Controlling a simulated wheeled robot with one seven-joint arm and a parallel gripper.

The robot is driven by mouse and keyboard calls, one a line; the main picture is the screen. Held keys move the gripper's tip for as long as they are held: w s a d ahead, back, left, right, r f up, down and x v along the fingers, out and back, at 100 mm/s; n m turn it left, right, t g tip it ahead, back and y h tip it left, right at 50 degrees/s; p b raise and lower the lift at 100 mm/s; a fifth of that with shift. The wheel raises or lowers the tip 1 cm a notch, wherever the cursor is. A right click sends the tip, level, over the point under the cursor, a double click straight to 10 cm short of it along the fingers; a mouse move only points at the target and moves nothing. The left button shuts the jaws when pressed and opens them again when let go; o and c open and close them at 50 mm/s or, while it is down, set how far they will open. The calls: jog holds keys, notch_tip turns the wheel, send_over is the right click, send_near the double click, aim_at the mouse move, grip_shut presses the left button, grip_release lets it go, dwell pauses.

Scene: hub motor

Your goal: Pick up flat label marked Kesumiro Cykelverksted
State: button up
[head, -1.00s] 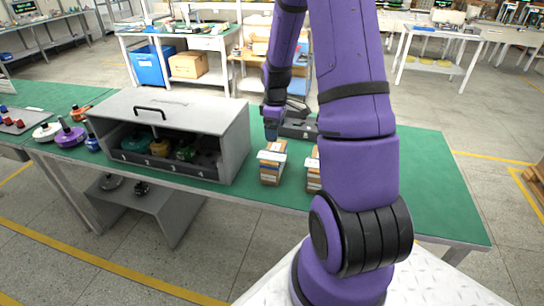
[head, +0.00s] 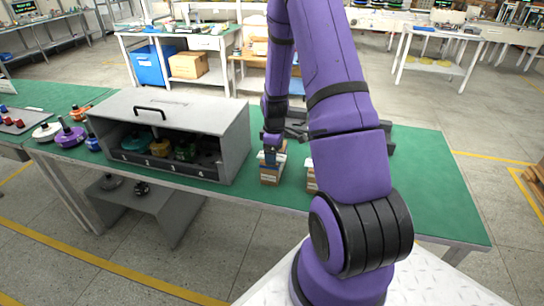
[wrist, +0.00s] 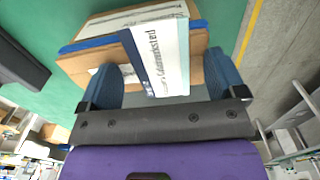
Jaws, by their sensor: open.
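My gripper (wrist: 166,74) is open, with one blue finger on each side of the label and space between the fingers and the label's edges. In the head view, my gripper (head: 271,146) is just above that box and hides most of the label.
A second box (head: 311,176) stands to the right, partly behind my arm. A grey shelf unit (head: 233,153) with numbered bays stands to the left. A dark grey object (head: 297,128) lies behind the boxes. The right part of the green table (head: 430,185) is clear.

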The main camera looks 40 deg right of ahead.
jog(key=c, duration=1)
jog(key=shift+r, duration=0.1)
